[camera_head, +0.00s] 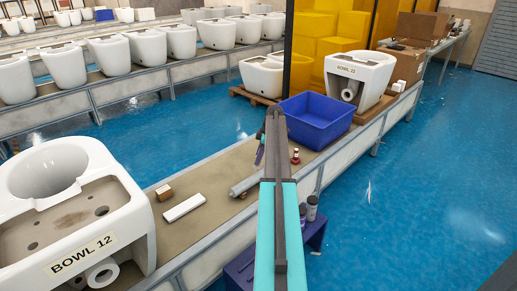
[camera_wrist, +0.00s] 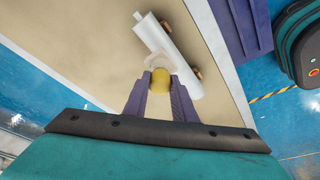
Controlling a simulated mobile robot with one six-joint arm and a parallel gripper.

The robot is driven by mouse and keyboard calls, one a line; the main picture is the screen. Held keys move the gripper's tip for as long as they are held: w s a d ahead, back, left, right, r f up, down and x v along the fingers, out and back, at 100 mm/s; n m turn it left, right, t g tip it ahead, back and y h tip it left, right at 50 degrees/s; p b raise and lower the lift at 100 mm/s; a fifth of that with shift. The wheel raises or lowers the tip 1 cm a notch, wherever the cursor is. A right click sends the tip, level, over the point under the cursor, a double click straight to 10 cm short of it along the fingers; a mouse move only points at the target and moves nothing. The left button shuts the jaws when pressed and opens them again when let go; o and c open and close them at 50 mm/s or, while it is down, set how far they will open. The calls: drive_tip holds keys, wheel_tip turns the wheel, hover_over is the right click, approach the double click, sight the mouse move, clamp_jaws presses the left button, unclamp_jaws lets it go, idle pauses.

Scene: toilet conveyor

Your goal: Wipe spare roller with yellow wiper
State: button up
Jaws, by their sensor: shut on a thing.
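The spare roller (camera_wrist: 176,48) is a pale grey-white cylinder with a thinner end, lying on small wooden supports on the tan conveyor belt. My gripper (camera_wrist: 160,88) is shut on the yellow wiper (camera_wrist: 160,80), whose rounded yellow part sits between the purple fingertips. A pale, cloudy patch beyond it overlaps the roller's side; I cannot tell whether it touches. In the head view my arm hides most of the gripper, and the wiper cannot be made out.
A blue bin (camera_head: 318,120) stands beyond the roller on the belt. A small red-and-white item (camera_head: 295,157) is right of my arm. A white block (camera_head: 184,208), a small brown box (camera_head: 164,192) and a toilet bowl marked BOWL 12 (camera_head: 120,215) are to the left.

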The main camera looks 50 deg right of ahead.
drive_tip(key=shift+r+p, duration=0.9)
drive_tip(key=shift+r, duration=1.35)
drive_tip(key=shift+a, duration=0.15)
